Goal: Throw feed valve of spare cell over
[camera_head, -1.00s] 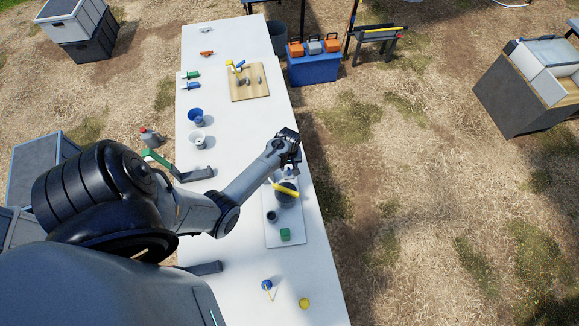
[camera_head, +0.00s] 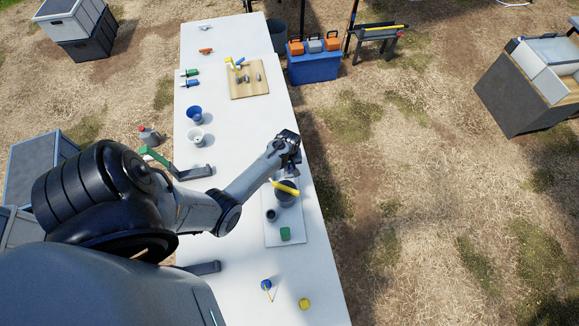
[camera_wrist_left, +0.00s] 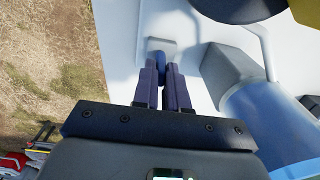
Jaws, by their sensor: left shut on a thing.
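My left gripper (camera_head: 291,166) is at the far end of a pale board (camera_head: 270,238) on the white table. In the left wrist view its fingers (camera_wrist_left: 166,75) are shut on a small blue handle (camera_wrist_left: 158,57), in front of a pale grey block (camera_wrist_left: 162,45). I take this handle to be the feed valve; most of it is hidden by the fingers. Just nearer on the board stands a dark grey cylinder (camera_head: 286,199) with a yellow bar (camera_head: 286,188) across its top. Which cell is the spare one I cannot tell. My right gripper is not in view.
A blue cup (camera_head: 194,114) and a white cup (camera_head: 195,135) stand at the table's left. A yellow round thing (camera_head: 304,303) lies near the front. The table's middle is largely clear.

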